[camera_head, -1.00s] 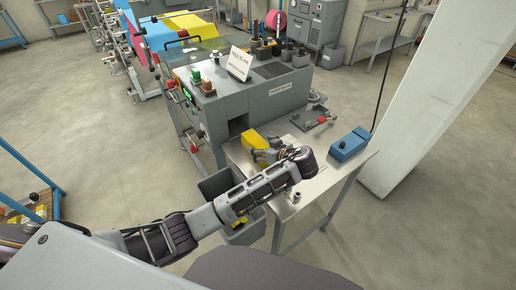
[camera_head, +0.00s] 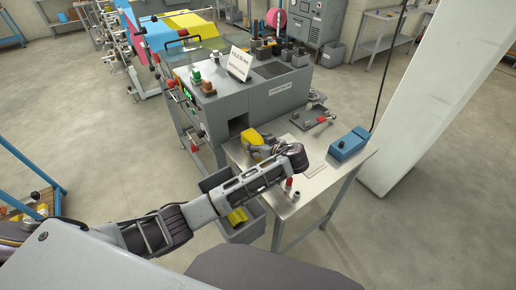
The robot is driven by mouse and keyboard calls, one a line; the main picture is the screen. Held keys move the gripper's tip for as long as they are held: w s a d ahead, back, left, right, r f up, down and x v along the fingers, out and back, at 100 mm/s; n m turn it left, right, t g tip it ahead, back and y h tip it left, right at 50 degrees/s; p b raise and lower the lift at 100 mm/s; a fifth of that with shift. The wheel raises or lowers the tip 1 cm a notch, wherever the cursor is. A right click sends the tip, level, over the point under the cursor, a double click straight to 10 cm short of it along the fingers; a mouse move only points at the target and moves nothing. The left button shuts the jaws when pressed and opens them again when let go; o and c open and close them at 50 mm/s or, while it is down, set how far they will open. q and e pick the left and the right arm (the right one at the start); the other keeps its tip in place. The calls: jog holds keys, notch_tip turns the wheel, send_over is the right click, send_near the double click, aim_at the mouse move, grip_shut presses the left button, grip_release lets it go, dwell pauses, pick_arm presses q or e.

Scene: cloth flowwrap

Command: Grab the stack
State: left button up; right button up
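A yellow stack (camera_head: 252,154) lies at the near-left part of the metal table, beside the opening of the grey machine. My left arm comes in from the left, and its wrist bends back over the table. My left gripper (camera_head: 258,139) is at the stack and covers part of it. The view is too small to show whether the fingers are open or shut, or whether they touch the stack. My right gripper is not in view.
The grey machine (camera_head: 262,98) stands behind the metal table (camera_head: 318,187). A blue box (camera_head: 349,145) sits at the table's right, with a red-handled tool (camera_head: 318,121) behind. A grey bin (camera_head: 245,233) with yellow pieces is below. A white slanted panel (camera_head: 440,100) stands at right.

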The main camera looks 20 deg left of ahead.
aim_at(258, 142)
pick_arm(q)
jog(key=shift+s+f, duration=0.1)
jog(key=shift+f, duration=0.2)
jog(key=c, duration=0.5)
jog(key=shift+r+b, duration=0.55)
jog(key=shift+r, duration=4.65)
